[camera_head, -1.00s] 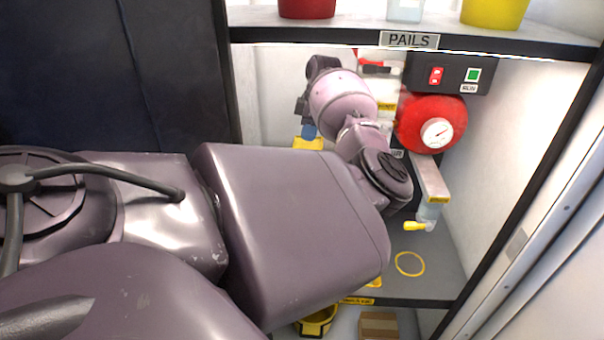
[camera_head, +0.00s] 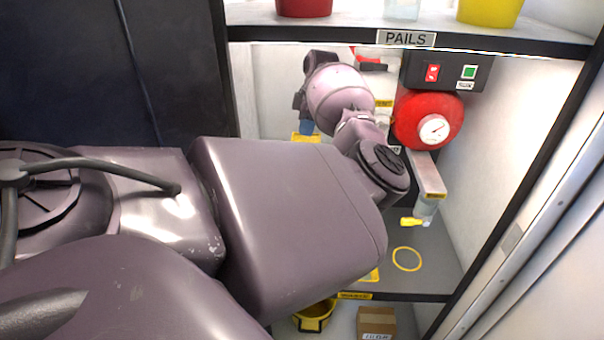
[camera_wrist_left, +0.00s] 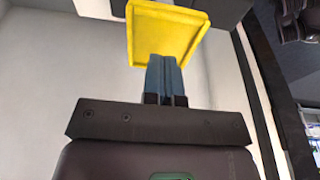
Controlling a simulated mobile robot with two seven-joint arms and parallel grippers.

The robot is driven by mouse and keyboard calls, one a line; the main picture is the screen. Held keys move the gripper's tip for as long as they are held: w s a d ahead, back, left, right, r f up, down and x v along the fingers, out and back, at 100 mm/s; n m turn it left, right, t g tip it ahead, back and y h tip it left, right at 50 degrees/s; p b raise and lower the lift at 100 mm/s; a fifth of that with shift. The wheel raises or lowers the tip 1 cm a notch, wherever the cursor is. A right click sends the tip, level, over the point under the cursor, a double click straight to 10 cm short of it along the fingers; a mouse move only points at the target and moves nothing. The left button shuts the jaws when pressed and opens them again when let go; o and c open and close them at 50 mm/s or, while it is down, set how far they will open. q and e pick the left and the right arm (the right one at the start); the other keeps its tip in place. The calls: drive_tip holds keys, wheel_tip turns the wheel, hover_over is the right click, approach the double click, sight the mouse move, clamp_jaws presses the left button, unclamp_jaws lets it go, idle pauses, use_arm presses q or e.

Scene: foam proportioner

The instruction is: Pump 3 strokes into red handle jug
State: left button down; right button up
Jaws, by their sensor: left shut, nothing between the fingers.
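My left arm reaches into the lower bay, and its gripper (camera_head: 307,128) points down at the back left. Its blue fingers are shut with nothing between them. They are at a yellow plate (camera_head: 304,138), mostly hidden by my arm in the head view. In the left wrist view the yellow square plate (camera_wrist_left: 168,32) lies just beyond the shut fingers (camera_wrist_left: 165,78); I cannot tell if they touch. A red piece (camera_head: 370,64) shows behind my arm; I cannot tell if it is a jug handle. A yellow-tipped spout (camera_head: 413,221) hangs above a yellow ring (camera_head: 407,259).
A red round tank with a gauge (camera_head: 434,128) and a black switch box (camera_head: 446,72) are on the back wall. The PAILS shelf (camera_head: 520,35) holds pails above. A carton (camera_head: 377,322) and yellow bucket (camera_head: 312,318) stand below. The right wall (camera_head: 530,130) is close.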

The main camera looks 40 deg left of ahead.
use_arm(q)
drive_tip(key=shift+f+b, duration=0.35)
drive_tip(key=shift+f, duration=2.85)
use_arm(e)
drive_tip(key=shift+s+f, duration=0.15)
drive_tip(key=shift+f, duration=0.35)
use_arm(q)
drive_tip(key=shift+r, duration=0.1)
drive_tip(key=shift+r+p, duration=2.5)
drive_tip(key=shift+r, duration=0.8)
use_arm(e)
wheel_tip(320, 180, up, 7)
drive_tip(key=w, duration=0.1)
drive_tip(key=shift+w, duration=0.15)
use_arm(q)
drive_tip(key=shift+f, duration=0.2)
use_arm(e)
drive_tip(key=shift+f, duration=0.2)
